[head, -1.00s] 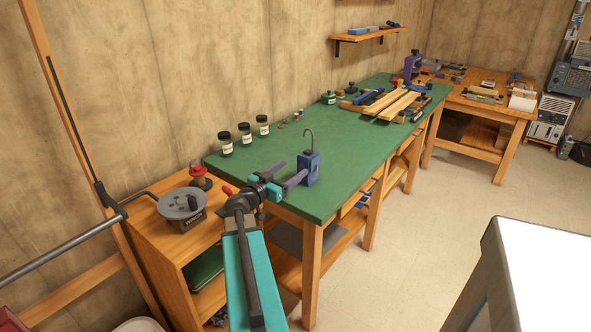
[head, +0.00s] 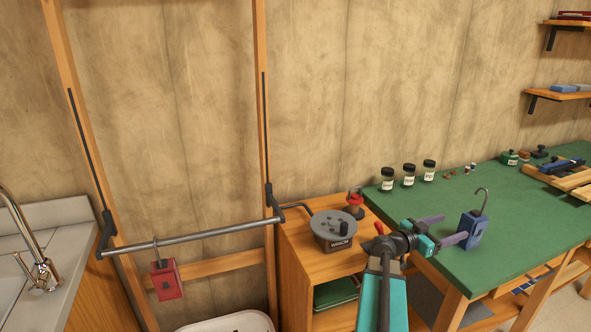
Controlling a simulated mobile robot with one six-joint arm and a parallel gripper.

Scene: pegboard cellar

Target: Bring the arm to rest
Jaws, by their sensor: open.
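My gripper (head: 455,228), on a teal and black arm, has two purple fingers spread apart with nothing between them. It is over the near left corner of the green bench top (head: 520,245), pointing right. A blue block with a grey hook (head: 472,230) stands upright on the bench just beyond the fingertips. One finger's tip overlaps the block's left side in the picture; I cannot tell whether they touch.
A grey winch (head: 333,229) sits on a wooden cabinet (head: 290,245) left of my arm. A red block (head: 166,281) hangs from a grey bar (head: 190,237) between wooden posts. Several jars (head: 409,175) line the bench's back edge. A sink (head: 20,262) is far left.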

